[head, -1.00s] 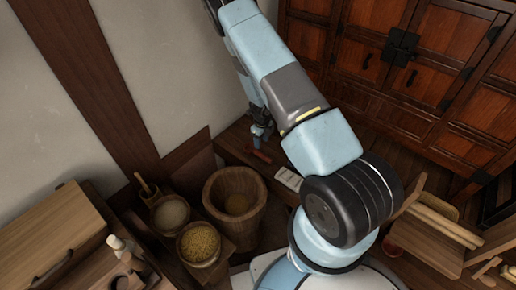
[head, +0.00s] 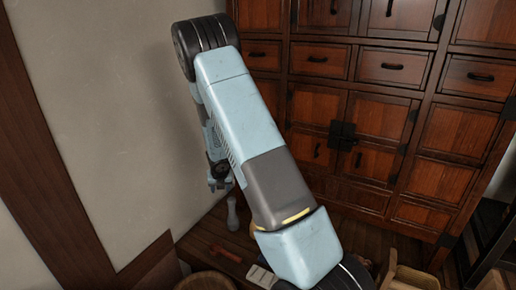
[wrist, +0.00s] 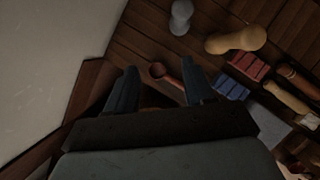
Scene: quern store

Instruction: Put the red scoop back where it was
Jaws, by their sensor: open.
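The red scoop (head: 226,253) lies on a low wooden shelf by the wall in the head view. In the wrist view its round bowl (wrist: 158,71) shows between and beyond my fingertips, with its handle running right, partly behind the right finger. My gripper (head: 219,184) points down above the shelf, apart from the scoop. It also shows in the wrist view (wrist: 160,80), with its two fingers spread and nothing between them.
Red blocks (wrist: 248,66), blue blocks (wrist: 231,87) and a grey slab (wrist: 268,124) lie to the right. A wooden cabinet (head: 340,130) stands behind; the pale wall (head: 110,120) is at left.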

